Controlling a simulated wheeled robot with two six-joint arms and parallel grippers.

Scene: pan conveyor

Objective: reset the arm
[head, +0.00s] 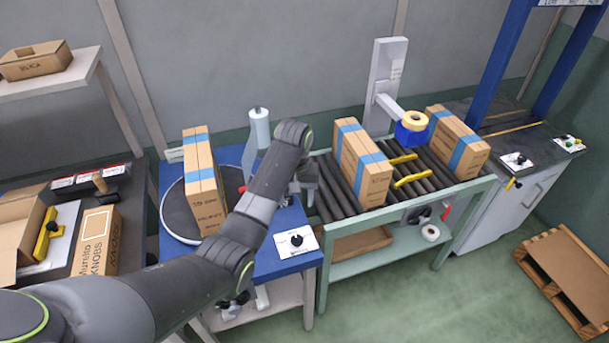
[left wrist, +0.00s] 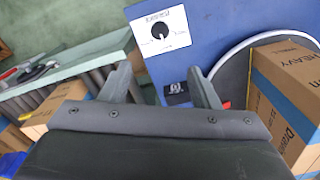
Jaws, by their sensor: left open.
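My left arm comes in from the lower left and reaches across the blue table (head: 275,262). My left gripper (head: 308,186) is partly hidden behind its own wrist, at the left end of the roller conveyor. In the left wrist view its two fingers (left wrist: 160,88) are spread apart with nothing between them. A brown box with blue tape (head: 201,182) stands on the round turntable (head: 166,213), left of the gripper. It also shows at the right of the left wrist view (left wrist: 285,95). My right gripper is out of view.
Two taped boxes (head: 362,165) (head: 458,142) stand on the roller conveyor (head: 425,190), with a blue tape dispenser (head: 411,134) behind. A white dial panel (head: 297,241) is near the gripper. An open carton (head: 20,235) lies left, and a pallet (head: 570,280) is on the floor.

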